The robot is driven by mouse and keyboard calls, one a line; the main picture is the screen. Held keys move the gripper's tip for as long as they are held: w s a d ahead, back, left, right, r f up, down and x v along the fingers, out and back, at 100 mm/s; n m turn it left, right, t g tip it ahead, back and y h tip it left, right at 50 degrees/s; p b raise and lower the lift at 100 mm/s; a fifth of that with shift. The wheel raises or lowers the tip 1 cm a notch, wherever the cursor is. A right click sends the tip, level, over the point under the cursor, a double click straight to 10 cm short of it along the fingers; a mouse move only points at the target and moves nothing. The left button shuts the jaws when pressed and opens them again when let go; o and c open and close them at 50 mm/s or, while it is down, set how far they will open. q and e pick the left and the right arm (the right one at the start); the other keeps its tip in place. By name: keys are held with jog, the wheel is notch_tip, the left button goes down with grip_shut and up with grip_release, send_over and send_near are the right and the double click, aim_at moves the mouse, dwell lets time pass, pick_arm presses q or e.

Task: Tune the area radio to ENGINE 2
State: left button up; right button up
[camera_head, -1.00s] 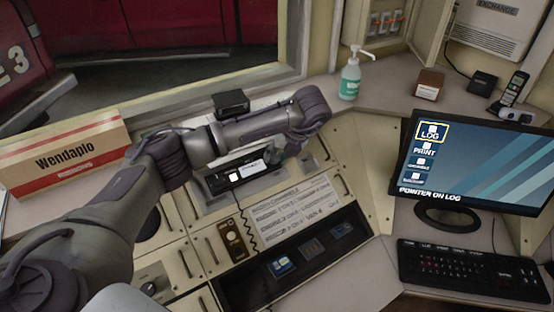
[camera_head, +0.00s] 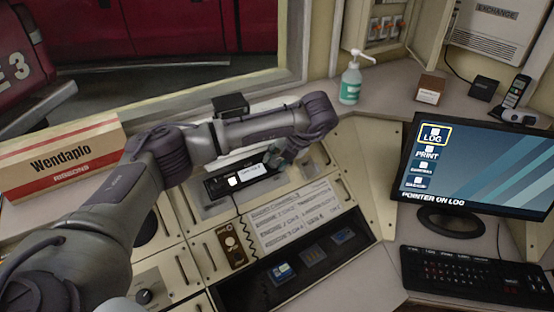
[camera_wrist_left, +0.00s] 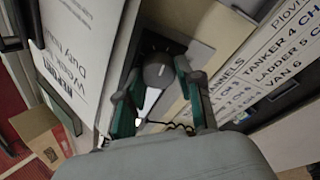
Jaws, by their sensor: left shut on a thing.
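The area radio (camera_head: 217,187) is a black panel set in the console, with a lit white square and a small white display whose text is too small to read. My left gripper (camera_head: 283,156) is at the radio's right end. In the left wrist view its green-and-black fingers (camera_wrist_left: 158,82) are shut on a round dark grey knob (camera_wrist_left: 158,68), one finger on each side. The knob is hidden in the head view. A white channel card (camera_head: 297,217) lies below the radio; the wrist view shows part of its list, with TANKER 4, LADDER 5 and VAN 6. My right gripper is out of view.
A coiled cord (camera_head: 243,222) hangs below the radio. A Wendaplo box (camera_head: 62,160) stands at left, a pump bottle (camera_head: 350,84) behind at right. The monitor (camera_head: 480,165) and keyboard (camera_head: 475,275) are on the right. A small black box (camera_head: 231,105) sits above the radio.

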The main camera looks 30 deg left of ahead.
pick_arm(q)
jog(key=o, duration=1.2)
jog(key=shift+c, duration=0.2)
jog(key=v, duration=1.2)
